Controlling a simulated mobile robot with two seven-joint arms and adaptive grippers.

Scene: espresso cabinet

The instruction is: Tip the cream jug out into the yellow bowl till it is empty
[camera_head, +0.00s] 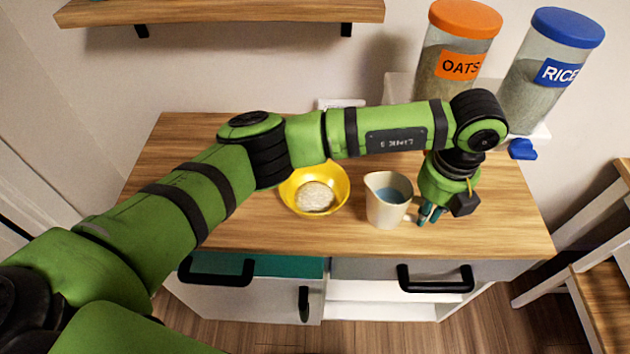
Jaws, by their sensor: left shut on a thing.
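The cream jug (383,212) stands upright on the wooden cabinet top, right of the bowl, with bluish contents showing inside. Its spout points left towards the bowl. The yellow bowl (341,186) sits just left of the jug with a whitish, grainy heap in it; my arm hides its back rim. My left gripper (430,213) points down at the right side of the jug, with its fingers shut on the jug at its handle side. The handle itself is mostly hidden by the fingers. My right gripper is out of view.
The cabinet top (270,235) is clear in front of the bowl. An oats dispenser (455,60) and a rice dispenser (545,75) are at the back right. A wooden shelf (220,12) is on the wall. A wooden stool or step (600,300) stands right.

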